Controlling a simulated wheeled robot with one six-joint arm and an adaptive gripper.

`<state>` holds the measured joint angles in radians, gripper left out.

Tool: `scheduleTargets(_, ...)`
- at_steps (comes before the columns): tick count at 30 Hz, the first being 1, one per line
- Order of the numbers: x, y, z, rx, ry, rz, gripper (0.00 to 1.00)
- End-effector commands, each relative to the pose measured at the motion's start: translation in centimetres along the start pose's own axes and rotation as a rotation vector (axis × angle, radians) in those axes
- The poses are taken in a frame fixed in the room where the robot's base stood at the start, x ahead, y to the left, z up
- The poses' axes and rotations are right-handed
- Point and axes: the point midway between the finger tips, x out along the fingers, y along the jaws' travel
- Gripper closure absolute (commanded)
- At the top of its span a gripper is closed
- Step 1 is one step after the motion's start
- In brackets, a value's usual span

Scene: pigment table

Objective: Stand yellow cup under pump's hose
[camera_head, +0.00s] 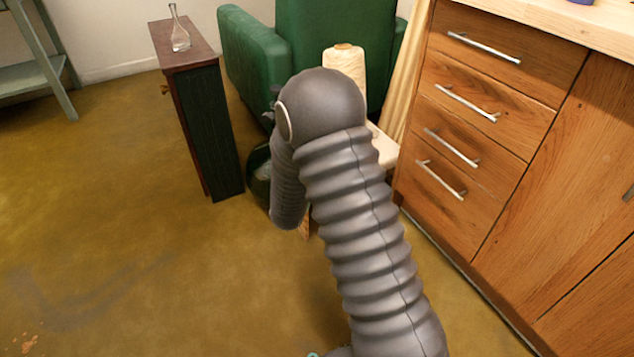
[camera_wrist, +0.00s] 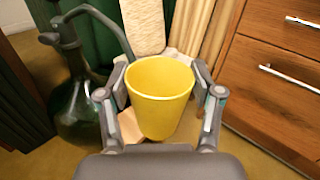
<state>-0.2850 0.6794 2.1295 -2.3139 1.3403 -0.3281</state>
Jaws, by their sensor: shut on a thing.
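The yellow cup (camera_wrist: 160,85) is upright between the two fingers of my gripper (camera_wrist: 160,92) in the wrist view, its open rim facing up toward the camera. The fingers press on its sides and it looks empty. The pump (camera_wrist: 68,32) sits on a dark green glass bottle (camera_wrist: 78,115) to the left of the cup. Its grey hose (camera_wrist: 112,28) arches over to the right and ends near the left finger. The cup is right of the hose end. In the head view my arm hides the cup and gripper; part of the bottle (camera_head: 258,178) shows.
A wooden drawer cabinet (camera_head: 480,110) is close on the right. A narrow dark stand (camera_head: 215,130) with a glass bottle (camera_head: 179,38) is left. Floor at left is clear.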

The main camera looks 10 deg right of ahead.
Motion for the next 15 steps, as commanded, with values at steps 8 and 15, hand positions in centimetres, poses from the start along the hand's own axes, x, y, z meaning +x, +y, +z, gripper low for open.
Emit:
scheduleTargets(8, 2.5, 6.9, -2.3, 0.0, 0.023, -0.257, 0.72)
scheduleTargets(15, 1.3, 12.0, -6.2, -0.002, 0.041, -0.464, 0.72)
